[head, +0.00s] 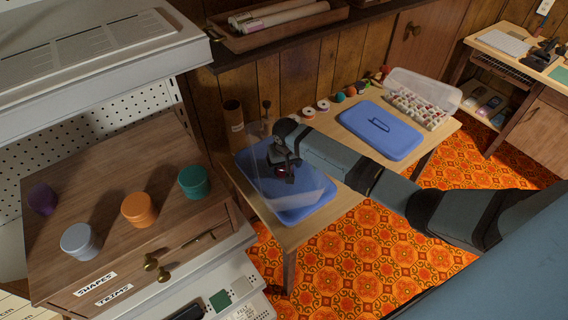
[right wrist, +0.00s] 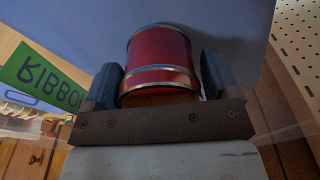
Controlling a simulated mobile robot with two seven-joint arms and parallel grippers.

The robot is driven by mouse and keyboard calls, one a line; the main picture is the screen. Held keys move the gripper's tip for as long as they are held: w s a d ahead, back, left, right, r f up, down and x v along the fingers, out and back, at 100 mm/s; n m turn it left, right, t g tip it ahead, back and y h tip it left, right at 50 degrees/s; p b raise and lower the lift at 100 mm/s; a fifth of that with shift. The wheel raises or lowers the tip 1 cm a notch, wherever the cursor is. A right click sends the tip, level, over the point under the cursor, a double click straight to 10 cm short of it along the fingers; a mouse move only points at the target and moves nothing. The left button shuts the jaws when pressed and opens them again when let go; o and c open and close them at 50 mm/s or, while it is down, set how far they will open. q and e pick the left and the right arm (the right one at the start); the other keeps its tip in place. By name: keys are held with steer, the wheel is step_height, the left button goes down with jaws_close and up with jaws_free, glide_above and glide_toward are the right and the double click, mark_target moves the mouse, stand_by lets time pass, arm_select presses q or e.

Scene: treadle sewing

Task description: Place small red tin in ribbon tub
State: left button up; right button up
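The small red tin (right wrist: 158,62) shows in the right wrist view, upright between the two fingers of my right gripper (right wrist: 160,82). The fingers close in on its sides, with a thin gap seeming to show at the right finger. In the head view my right gripper (head: 284,166) is over the clear-walled ribbon tub with blue (head: 305,208) below, and hides most of the tin. A green ribbon label (right wrist: 42,78) reads reversed in the wrist view. Whether the tin touches the tub floor cannot be told. My left gripper is out of view.
On the left cabinet stand purple (head: 43,198), grey (head: 80,241), orange (head: 139,209) and teal (head: 194,181) tins. A blue lid (head: 380,130) lies right of the tub, before a clear tub of spools (head: 425,104). Thread spools (head: 309,113) line the table's back edge.

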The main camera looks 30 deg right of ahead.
steer(key=shift+o, duration=0.6)
steer(key=shift+r, duration=0.1)
steer(key=r, duration=0.4)
steer(key=s+r, duration=0.1)
steer(key=r, duration=0.7)
steer(key=shift+s+a, duration=0.1)
steer(key=shift+s, duration=0.1)
